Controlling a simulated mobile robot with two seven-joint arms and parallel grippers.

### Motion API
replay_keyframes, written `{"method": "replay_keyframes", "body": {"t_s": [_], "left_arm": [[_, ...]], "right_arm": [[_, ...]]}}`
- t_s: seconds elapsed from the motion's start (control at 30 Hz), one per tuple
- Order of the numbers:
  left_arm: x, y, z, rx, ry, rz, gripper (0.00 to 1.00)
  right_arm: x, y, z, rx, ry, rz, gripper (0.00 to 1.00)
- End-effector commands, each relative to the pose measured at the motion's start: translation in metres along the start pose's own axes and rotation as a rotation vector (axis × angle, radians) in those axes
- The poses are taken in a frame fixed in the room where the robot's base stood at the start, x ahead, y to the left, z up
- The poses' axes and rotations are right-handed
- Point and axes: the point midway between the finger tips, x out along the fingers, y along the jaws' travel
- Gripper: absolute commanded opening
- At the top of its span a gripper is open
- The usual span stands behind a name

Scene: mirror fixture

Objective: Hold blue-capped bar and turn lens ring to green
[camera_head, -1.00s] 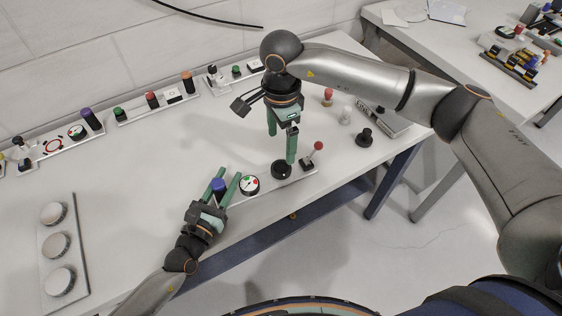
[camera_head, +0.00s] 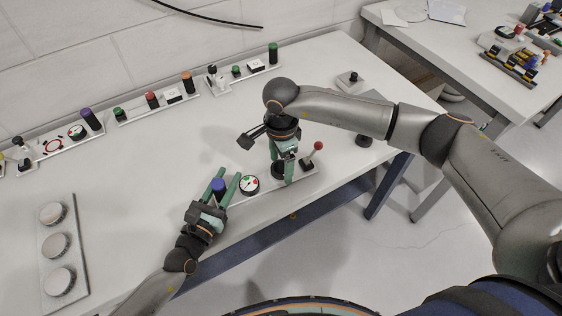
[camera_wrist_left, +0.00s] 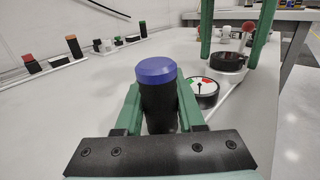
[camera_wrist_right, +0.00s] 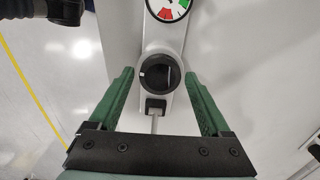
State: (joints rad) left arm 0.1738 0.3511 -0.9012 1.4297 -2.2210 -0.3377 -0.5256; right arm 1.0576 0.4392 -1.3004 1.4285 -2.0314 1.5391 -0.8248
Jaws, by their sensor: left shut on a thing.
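The blue-capped bar (camera_head: 218,187) stands upright at the left end of a pale base strip. My left gripper (camera_head: 228,174) is shut on its dark shaft; the blue cap shows above the fingers in the left wrist view (camera_wrist_left: 157,72). The black lens ring (camera_wrist_right: 161,74) is on the same strip, largely hidden by my right gripper in the head view. My right gripper (camera_wrist_right: 158,78) is open, with a finger on each side of the ring; contact is not clear. The dial (camera_head: 249,184), with green, white and red parts, sits between bar and ring; its needle reading is unclear.
A red-knobbed lever (camera_head: 314,153) stands on the strip just right of the ring. A plate with several round discs (camera_head: 57,243) lies at the left. Other fixtures line the back edge, including a purple-topped post (camera_head: 91,119). The table middle is clear.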

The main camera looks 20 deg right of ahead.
Motion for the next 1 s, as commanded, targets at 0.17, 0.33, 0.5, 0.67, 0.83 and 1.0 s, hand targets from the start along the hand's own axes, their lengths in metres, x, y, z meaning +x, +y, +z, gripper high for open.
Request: {"method": "replay_keyframes", "body": {"t_s": [0.17, 0.33, 0.5, 0.67, 0.83, 1.0], "left_arm": [[-0.0002, -0.0002, -0.0006, 0.0, 0.001, 0.0, 0.0], [-0.0002, -0.0002, -0.0006, 0.0, 0.001, 0.0, 0.0], [-0.0002, -0.0001, -0.0006, 0.0, 0.001, 0.0, 0.0], [-0.0002, -0.0001, -0.0006, 0.0, 0.001, 0.0, 0.0], [-0.0002, -0.0001, -0.0006, 0.0, 0.001, 0.0, 0.0], [-0.0002, 0.0, -0.0006, 0.0, 0.001, 0.0, 0.0]], "right_arm": [[-0.0004, -0.0001, 0.0001, 0.0, 0.0, 0.0, 0.6], [-0.0005, -0.0001, 0.0001, 0.0, 0.0, 0.0, 0.41], [-0.0006, -0.0001, 0.0001, 0.0, 0.0, 0.0, 0.22], [-0.0007, -0.0002, 0.0001, 0.0, 0.0, 0.0, 0.08], [-0.0008, -0.0002, 0.0001, 0.015, 0.0, 0.0, 0.08], [-0.001, -0.0003, 0.0, 0.07, 0.0, -0.001, 0.08]]}}
